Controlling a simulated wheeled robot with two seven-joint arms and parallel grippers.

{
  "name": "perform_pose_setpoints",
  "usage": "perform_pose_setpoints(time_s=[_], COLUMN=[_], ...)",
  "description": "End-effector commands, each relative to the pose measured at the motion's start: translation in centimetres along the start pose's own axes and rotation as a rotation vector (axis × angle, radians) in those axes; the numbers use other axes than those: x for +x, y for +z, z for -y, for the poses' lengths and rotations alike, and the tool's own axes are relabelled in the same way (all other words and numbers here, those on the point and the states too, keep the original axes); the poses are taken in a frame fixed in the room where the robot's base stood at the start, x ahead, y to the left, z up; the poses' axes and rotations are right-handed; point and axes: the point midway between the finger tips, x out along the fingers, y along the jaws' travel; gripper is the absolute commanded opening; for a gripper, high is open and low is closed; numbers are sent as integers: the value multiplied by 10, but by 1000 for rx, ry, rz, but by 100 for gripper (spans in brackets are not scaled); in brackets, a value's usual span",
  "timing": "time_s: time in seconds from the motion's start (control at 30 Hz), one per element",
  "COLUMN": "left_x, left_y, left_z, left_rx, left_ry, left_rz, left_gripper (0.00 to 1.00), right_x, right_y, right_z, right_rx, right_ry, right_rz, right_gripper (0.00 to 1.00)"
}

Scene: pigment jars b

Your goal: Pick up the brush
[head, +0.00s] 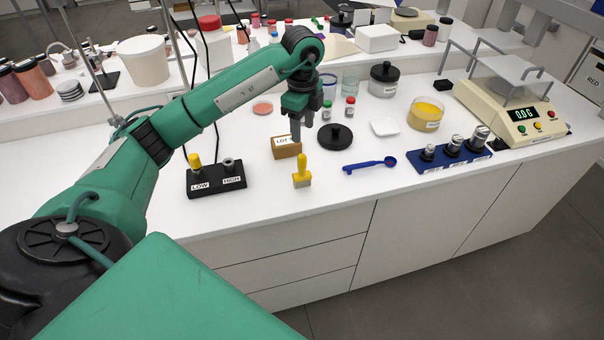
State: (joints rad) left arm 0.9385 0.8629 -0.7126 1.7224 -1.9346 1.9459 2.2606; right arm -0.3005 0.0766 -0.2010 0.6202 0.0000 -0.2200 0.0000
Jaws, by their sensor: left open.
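The brush (302,172) stands near the front edge of the white bench, with a yellow handle on top and a wider, paler yellowish block below. My left gripper (297,136) points down over the bench, above and behind the brush in the head view. Its fingers look apart from the brush, and nothing shows between them. They overlap the back of a small brown box (286,148) with a "LOT" label in the picture; I cannot tell how far above it they are. My right gripper is not in view.
A black holder (217,181) marked LOW and HIGH is left of the brush. A blue scoop (370,165), a black lid (335,137) and a blue weight rack (453,155) are to the right. A balance (515,112) stands farther right. The bench edge is close in front.

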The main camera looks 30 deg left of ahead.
Motion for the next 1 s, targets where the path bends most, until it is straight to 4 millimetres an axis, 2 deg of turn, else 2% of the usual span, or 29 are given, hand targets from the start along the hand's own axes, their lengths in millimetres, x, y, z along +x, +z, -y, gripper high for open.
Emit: perform_pose_setpoints(time_s=[0.4, 0.67, 0.83, 1.0], left_x=[70, 88, 108, 130], left_y=[2, 2, 2, 2], left_z=[-1, -1, -2, -1], left_rx=[-5, -5, -3, -4], left_ry=[7, 6, 7, 4], left_rz=[6, 5, 5, 4], left_gripper=[48, 48, 48, 48], right_x=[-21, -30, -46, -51], right_y=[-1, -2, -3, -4], right_z=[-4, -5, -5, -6], right_rx=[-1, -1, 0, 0], right_ry=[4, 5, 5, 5], right_rz=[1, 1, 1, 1], right_gripper=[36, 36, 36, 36])
